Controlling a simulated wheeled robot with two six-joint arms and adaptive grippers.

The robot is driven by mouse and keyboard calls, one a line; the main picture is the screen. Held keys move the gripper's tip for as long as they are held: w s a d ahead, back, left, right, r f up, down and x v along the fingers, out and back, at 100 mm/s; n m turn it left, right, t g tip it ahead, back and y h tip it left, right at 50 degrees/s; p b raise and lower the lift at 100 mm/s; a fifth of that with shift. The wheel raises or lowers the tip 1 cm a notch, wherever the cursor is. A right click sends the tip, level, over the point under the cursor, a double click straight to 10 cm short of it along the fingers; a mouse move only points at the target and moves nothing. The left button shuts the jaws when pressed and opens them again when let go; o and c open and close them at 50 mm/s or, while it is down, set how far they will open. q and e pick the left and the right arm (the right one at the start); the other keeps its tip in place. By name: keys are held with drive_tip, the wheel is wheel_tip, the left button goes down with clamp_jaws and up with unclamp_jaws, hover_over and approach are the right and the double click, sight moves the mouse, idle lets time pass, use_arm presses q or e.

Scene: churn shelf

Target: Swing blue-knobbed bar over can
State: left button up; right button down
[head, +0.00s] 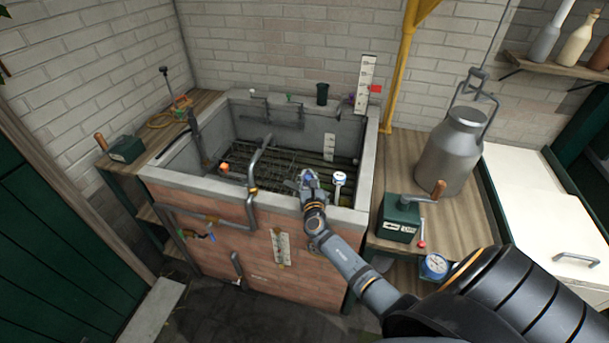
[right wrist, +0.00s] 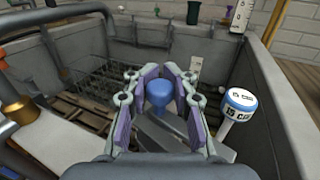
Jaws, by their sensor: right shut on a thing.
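My right gripper (head: 308,178) is over the front right part of the brick-fronted trough (head: 270,206). In the right wrist view its two fingers (right wrist: 161,90) close around a blue knob (right wrist: 160,93). Under the knob, a grey flat piece (right wrist: 150,128) shows, partly hidden by the fingers; I cannot tell how far the bar reaches. A large grey metal milk can (head: 449,152) with a raised handle stands upright on the wooden bench at the right, outside the trough and apart from my gripper. My left gripper is not in view.
A white and blue capped post (head: 340,178) stands close right of my gripper; it also shows in the right wrist view (right wrist: 240,100). A bent grey pipe (head: 255,178) rises at the left. A green crank box (head: 398,222) sits on the right bench. Racks lie inside the trough.

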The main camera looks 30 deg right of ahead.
drive_tip(key=shift+d+f+m+g+h+b, duration=0.2)
drive_tip(key=shift+d+m+g+h+b, duration=0.5)
drive_tip(key=shift+m+g+h, duration=0.65)
drive_tip(key=shift+d+f+m+g+h+b, duration=0.2)
drive_tip(key=shift+d+m+g+h+b, duration=0.2)
drive_tip(key=shift+d+m+g+h, duration=0.9)
drive_tip(key=shift+a+h, duration=0.3)
drive_tip(key=shift+h, duration=0.05)
drive_tip(key=c, duration=1.5)
unclamp_jaws()
drive_tip(key=shift+s, duration=0.1)
drive_tip(key=o, duration=0.4)
drive_tip(key=shift+s+r, duration=0.1)
drive_tip(key=shift+r, duration=0.25)
